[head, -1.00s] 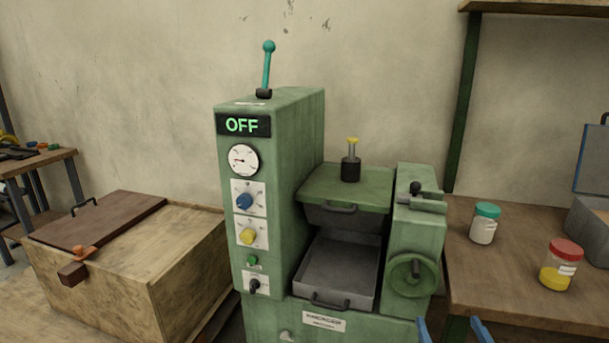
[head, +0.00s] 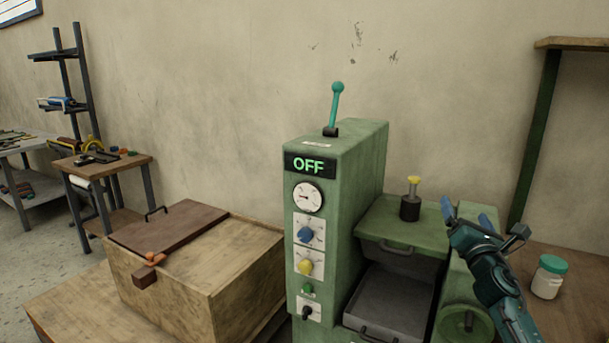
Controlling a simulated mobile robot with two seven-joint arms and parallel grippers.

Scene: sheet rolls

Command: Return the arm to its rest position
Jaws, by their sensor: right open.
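My right gripper (head: 465,212) is raised at the right of the head view, in front of the right part of the green machine (head: 345,190). Its two blue fingers are apart, with nothing between them. My right arm comes up from the lower right and hides part of the machine's right block and handwheel (head: 464,322). My left gripper is out of view. The machine's display (head: 309,166) reads OFF, and its teal-knobbed lever (head: 336,105) stands nearly upright. Its grey tray (head: 390,300) looks empty below the lid.
A wooden box (head: 225,270) with a brown lid stands left of the machine. A white jar with a teal lid (head: 548,277) stands on the table at right, close to my right arm. A small table (head: 95,165) and a shelf rack (head: 72,80) stand far left.

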